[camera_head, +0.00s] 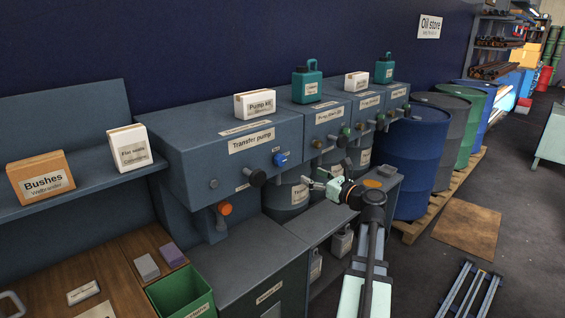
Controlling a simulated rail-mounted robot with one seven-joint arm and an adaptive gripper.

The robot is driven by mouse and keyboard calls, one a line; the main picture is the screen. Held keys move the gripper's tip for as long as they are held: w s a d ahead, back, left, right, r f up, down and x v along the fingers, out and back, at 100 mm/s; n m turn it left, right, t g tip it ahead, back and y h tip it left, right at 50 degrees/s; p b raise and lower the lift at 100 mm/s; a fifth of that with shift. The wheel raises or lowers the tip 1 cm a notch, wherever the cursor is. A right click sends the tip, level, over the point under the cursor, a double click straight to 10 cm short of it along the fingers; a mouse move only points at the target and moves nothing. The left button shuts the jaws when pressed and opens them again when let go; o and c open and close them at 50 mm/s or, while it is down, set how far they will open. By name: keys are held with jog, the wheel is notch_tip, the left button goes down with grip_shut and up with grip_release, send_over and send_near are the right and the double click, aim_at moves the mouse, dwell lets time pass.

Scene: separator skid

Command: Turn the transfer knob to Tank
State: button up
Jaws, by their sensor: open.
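The box labelled "Transfer pump" (185,140) stands left of centre.
More pump units (330,117) with knobs continue to the right. A shelf on the left holds a Bushes box (40,179); below are a wooden bench (110,270) and a green bin (183,294). Blue drums (412,165) stand on a pallet at right. The counter (245,255) below the box is clear.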

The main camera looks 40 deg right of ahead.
aim_at(283, 162)
jog(key=w+p, duration=0.1)
jog(key=w, duration=0.4)
jog(key=w+p, duration=0.1)
jog(key=w, duration=0.4)
jog(key=w+a+p, duration=0.1)
jog(key=w, duration=0.4)
jog(key=shift+a+p, duration=0.1)
jog(key=shift+p, duration=0.2)
jog(key=shift+c, duration=0.4)
jog(key=c, duration=1.1)
